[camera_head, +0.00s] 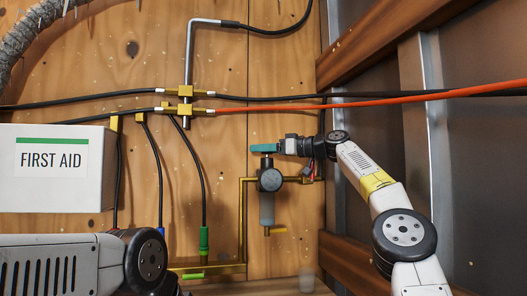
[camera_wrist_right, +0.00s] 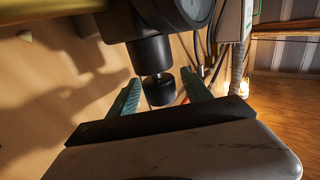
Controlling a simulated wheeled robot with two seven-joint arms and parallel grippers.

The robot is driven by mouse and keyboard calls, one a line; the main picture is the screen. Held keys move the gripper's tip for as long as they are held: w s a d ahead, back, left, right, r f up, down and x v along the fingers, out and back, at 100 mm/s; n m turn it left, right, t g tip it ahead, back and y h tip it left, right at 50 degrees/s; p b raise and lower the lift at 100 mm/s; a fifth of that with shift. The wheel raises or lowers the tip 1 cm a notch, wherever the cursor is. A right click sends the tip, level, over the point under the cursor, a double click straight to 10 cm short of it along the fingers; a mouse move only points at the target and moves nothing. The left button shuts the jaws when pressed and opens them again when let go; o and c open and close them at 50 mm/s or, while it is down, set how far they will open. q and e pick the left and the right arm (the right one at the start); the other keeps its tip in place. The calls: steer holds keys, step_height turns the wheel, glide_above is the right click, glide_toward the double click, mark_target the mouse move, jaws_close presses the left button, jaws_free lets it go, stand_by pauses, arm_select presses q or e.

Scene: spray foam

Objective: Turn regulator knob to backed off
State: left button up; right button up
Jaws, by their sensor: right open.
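The regulator (camera_head: 270,180) is mounted on the plywood wall, with a round dark gauge and a grey bowl below it. Its black knob (camera_wrist_right: 159,89) shows in the right wrist view, below a wider black collar. My right gripper (camera_head: 264,148) is at the top of the regulator, reaching in from the right. In the right wrist view its teal fingers (camera_wrist_right: 160,95) are apart, one on each side of the knob. I cannot tell whether they touch it. In the head view the fingers hide most of the knob. My left arm is at lower left; its gripper is out of view.
Brass pipe (camera_head: 241,215) runs beside and below the regulator. An orange hose (camera_head: 380,103) and black hoses cross above my right arm. A white first aid box (camera_head: 52,190) is at left. A dark wall with wooden beams (camera_head: 380,40) stands close on the right.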

steer(key=v, duration=0.6)
